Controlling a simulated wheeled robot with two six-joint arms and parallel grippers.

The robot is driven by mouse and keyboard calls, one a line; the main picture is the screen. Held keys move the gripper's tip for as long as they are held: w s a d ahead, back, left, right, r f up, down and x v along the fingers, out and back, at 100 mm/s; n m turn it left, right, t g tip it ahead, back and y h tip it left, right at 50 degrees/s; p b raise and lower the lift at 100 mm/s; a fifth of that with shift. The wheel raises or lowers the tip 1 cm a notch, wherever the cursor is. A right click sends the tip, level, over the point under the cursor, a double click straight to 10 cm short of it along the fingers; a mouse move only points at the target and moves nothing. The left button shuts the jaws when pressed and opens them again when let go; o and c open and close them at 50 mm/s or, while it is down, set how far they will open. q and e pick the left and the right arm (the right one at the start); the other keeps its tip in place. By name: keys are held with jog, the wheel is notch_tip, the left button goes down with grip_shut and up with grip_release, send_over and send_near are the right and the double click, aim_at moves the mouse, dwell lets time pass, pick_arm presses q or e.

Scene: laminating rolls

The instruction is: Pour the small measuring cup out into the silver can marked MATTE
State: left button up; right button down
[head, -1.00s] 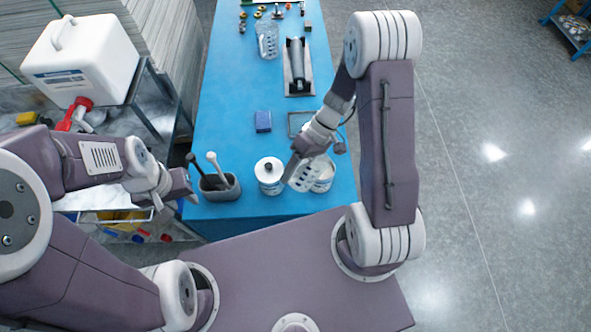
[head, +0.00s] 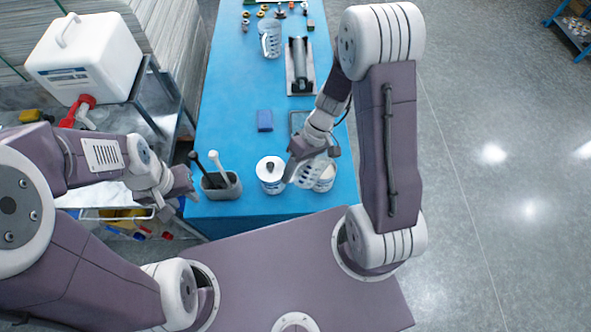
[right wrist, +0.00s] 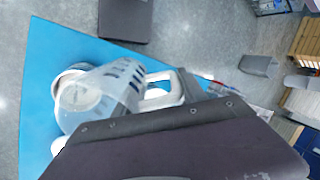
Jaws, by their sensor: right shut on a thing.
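The small measuring cup (head: 303,174) is translucent with dark marks on its side. My right gripper (head: 298,148) is shut on it and holds it tilted over or beside an open-looking pale can (head: 325,178) near the table's front edge. In the right wrist view the cup (right wrist: 122,82) overlaps a round white rim (right wrist: 62,84). I cannot see any liquid or read the MATTE marking. A second can (head: 270,178), white with a dark knob on its lid, stands just left. My left gripper (head: 180,190) is away to the left; its jaw opening is unclear.
A grey holder (head: 221,187) with two handled tools stands left of the cans. A blue block (head: 264,121), a roller on a tray (head: 299,66) and a larger clear jug (head: 270,40) lie farther back on the blue table (head: 230,95). The table's middle left is clear.

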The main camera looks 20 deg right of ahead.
jog(key=shift+f+t+h, duration=0.3)
jog(key=shift+f+h, duration=0.05)
jog(key=shift+h, duration=0.45)
jog(key=shift+f+t+h, duration=0.2)
jog(key=shift+t+h, duration=0.1)
jog(key=shift+w+d+f, duration=0.1)
jog(key=shift+d, duration=0.05)
jog(key=p+v, duration=0.1)
jog(key=v, duration=0.1)
jog(key=a+p+v, duration=0.1)
jog(key=p+v, duration=0.3)
jog(key=shift+s+a+r, duration=0.2)
jog(key=shift+s+r, duration=0.05)
jog(key=shift+s, duration=0.05)
